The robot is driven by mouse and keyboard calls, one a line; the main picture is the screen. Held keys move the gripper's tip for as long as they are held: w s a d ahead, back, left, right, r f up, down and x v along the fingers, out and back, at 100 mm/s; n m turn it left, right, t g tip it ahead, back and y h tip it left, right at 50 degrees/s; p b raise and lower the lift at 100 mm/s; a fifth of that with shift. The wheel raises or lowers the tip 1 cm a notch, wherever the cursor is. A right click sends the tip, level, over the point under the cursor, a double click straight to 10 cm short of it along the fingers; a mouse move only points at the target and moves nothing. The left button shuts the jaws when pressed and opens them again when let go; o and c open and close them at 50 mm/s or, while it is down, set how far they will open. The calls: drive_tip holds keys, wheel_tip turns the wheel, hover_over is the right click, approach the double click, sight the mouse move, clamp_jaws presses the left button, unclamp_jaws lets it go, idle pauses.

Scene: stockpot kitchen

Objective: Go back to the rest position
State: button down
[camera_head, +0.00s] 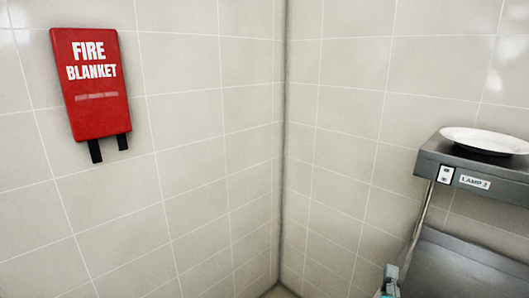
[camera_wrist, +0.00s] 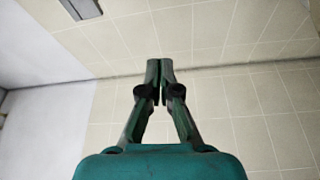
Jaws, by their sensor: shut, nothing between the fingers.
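My gripper (camera_wrist: 159,64) shows in the wrist view, its two dark fingers closed together with nothing between them. It points toward tiled surfaces and touches nothing that I can see. In the head view no gripper can be made out for certain.
In the head view a red fire blanket case (camera_head: 91,84) hangs on the left tiled wall. A grey metal shelf (camera_head: 434,155) with a switch labelled LAMP 2 (camera_head: 474,182) stands out at the right, with a white plate (camera_head: 486,140) on it. The corner between the walls is bare.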

drive_tip(key=s+a+f+m+y, duration=0.1)
drive_tip(key=s+a+f+y, duration=0.2)
drive_tip(key=s+f, duration=0.65)
drive_tip(key=s+a+f+m+y, duration=0.2)
drive_tip(key=s+a+f+y, duration=0.15)
drive_tip(key=s+f, duration=0.55)
drive_tip(key=s+f+m+g+y, duration=0.1)
drive_tip(key=s+m, duration=0.7)
drive_tip(key=s, duration=1.3)
wheel_tip(320, 180, down, 2)
drive_tip(key=shift+s+a+g+y, duration=0.25)
drive_tip(key=shift+s+g+y, duration=0.1)
drive_tip(key=shift+g, duration=0.15)
drive_tip(key=shift+d, duration=0.1)
